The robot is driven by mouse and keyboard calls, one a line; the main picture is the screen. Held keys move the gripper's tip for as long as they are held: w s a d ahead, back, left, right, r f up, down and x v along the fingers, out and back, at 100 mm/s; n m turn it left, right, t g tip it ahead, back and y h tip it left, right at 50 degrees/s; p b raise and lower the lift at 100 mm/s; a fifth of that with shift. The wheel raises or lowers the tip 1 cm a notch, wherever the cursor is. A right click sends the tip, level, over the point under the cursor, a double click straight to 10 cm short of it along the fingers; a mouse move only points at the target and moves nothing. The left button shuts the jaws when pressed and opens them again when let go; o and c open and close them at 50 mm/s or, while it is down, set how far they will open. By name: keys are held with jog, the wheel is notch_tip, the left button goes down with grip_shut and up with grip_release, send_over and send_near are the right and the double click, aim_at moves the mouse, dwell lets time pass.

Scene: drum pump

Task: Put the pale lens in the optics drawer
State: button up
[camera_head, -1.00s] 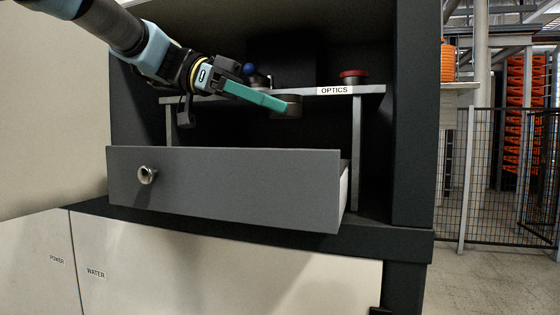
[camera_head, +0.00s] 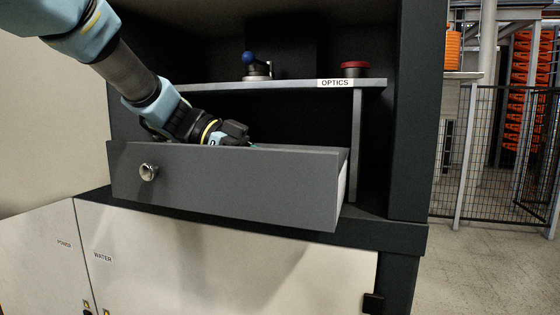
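The optics drawer (camera_head: 225,185) is pulled open below the shelf labelled OPTICS, with its dark grey front and round metal knob facing me. My gripper (camera_head: 252,146) reaches down into the drawer from the upper left, behind the top edge of the front. Only its dark body and a sliver of teal finger show, so I cannot tell whether it is open or shut. The pale lens is not visible; the drawer front hides the drawer's inside and the fingertips.
The shelf (camera_head: 295,85) above the drawer carries a blue-knobbed metal fitting (camera_head: 257,67) and a red-topped dark piece (camera_head: 355,69). The shelf's right leg (camera_head: 356,130) and the cabinet's right wall (camera_head: 410,120) stand beside the drawer. White doors lie below.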

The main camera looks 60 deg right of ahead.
jog(key=shift+f, duration=0.3)
jog(key=shift+a+f, duration=0.1)
jog(key=shift+f, duration=0.35)
jog(key=o, duration=1.4)
jog(key=shift+f, duration=0.2)
jog(key=shift+o, duration=0.2)
jog(key=shift+r, duration=0.35)
jog(key=b+v, duration=0.1)
jog(key=v, duration=0.2)
jog(key=b+v, duration=0.2)
jog(key=v, duration=0.1)
jog(key=shift+w+r, duration=0.15)
jog(key=shift+r, duration=0.2)
jog(key=shift+w+a+r, duration=0.2)
jog(key=shift+w+r, duration=0.25)
jog(key=shift+w, duration=0.05)
